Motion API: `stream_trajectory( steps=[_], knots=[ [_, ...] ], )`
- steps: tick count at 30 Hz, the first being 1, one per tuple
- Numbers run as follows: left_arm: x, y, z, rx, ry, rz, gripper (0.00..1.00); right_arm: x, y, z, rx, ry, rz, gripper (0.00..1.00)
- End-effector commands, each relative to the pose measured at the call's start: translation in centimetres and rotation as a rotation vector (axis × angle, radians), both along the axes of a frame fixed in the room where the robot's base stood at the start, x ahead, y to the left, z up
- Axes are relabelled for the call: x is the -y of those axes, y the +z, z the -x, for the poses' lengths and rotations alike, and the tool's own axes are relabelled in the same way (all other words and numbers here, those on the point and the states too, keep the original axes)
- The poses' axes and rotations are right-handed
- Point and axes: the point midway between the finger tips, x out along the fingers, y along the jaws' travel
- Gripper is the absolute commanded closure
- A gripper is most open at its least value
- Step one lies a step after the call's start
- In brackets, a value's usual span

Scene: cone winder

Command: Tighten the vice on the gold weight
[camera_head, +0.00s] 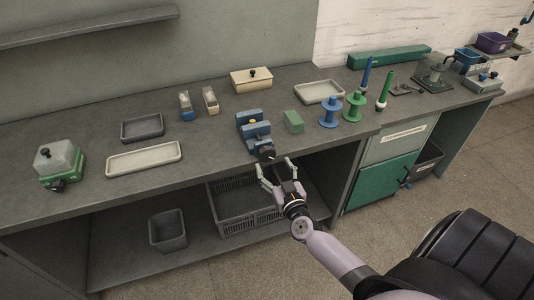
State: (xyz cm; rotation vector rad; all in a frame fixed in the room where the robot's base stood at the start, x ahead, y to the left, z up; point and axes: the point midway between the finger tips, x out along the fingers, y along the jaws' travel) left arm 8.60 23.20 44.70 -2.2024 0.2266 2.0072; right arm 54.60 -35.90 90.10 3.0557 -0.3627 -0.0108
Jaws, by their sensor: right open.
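A blue vice (257,140) stands near the front edge of the grey workbench. A small gold weight (253,122) shows between the vice's jaws; I cannot tell whether the jaws touch it. The vice's dark handle (265,154) faces the front edge. My right gripper (274,171) is open and empty, with its fingertips just in front of and below the handle. I cannot tell whether a finger touches the handle. My left gripper is not in view.
A green block (293,122) sits right of the vice, beside blue (330,112) and green (353,106) spools. Pale (144,158) and dark (142,128) trays lie to the left. A grey crate (234,207) stands on the shelf below. The bench front left of the vice is clear.

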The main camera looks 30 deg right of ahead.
Motion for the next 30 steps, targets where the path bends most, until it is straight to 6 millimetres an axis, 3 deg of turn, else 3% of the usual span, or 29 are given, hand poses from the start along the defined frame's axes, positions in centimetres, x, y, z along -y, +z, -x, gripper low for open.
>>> stream_trajectory(
  steps=[6,12,23,30],
  knots=[
    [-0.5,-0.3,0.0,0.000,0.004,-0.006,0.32,1.0,0.0,-4.2,0.001,0.000,0.002,0.32],
    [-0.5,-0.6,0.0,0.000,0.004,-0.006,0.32,1.4,-0.1,-6.1,0.000,0.001,0.001,0.32],
    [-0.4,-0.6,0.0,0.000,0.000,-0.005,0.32,1.6,0.0,-6.5,-0.001,0.001,0.000,0.32],
    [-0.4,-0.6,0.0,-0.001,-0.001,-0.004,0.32,1.6,0.0,-6.4,-0.001,0.001,0.000,0.48]
  ],
)
